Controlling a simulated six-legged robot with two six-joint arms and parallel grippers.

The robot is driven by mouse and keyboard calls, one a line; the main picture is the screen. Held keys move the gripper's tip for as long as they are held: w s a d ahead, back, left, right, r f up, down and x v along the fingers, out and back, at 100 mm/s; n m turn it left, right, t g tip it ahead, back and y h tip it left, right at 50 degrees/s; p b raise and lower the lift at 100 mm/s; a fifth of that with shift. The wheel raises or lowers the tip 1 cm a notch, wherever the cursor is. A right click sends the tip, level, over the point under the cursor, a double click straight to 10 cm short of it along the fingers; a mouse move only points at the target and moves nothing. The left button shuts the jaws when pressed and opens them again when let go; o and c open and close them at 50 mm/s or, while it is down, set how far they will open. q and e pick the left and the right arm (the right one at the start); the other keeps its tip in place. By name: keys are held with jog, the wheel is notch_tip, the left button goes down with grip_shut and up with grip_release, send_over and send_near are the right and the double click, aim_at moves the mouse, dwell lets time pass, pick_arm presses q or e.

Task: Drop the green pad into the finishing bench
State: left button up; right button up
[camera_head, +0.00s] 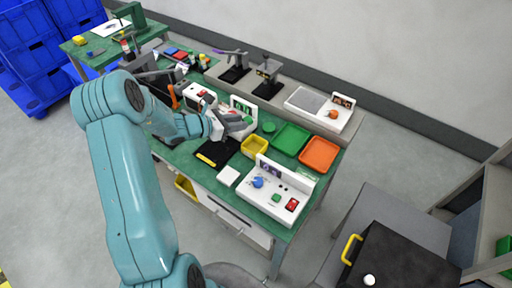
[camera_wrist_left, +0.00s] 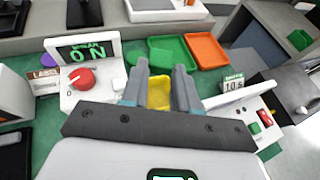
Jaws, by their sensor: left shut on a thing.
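No label shows which surface is the finishing bench. A long green-topped workbench (camera_head: 203,177) lies under the gripper, and a second green-topped bench (camera_head: 78,52) stands at the back left. My right gripper is out of view.
A green tray (camera_head: 291,138), an orange tray (camera_head: 319,154) and a yellow bin (camera_head: 254,146) sit close to the gripper. A white control box (camera_head: 275,193) stands at the bench's near end. Blue bins (camera_head: 35,60) are stacked at the far left. A dark cart (camera_head: 400,258) stands at the right.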

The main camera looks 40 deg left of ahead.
pick_arm(q)
jog(key=f+b, duration=0.1)
jog(key=f, duration=0.1)
jog(key=f+b, duration=0.2)
jog(key=f, duration=0.1)
jog(key=shift+w+d+f, duration=0.15)
jog(key=shift+d+f, duration=0.05)
jog(key=shift+f, duration=0.15)
jog(key=o, duration=1.1)
jog(key=shift+c, duration=0.2)
jog(key=b+v, duration=0.2)
jog(key=v, duration=1.4)
jog(key=shift+r, duration=0.1)
jog(key=shift+s+a, duration=0.1)
jog(key=shift+s, duration=0.15)
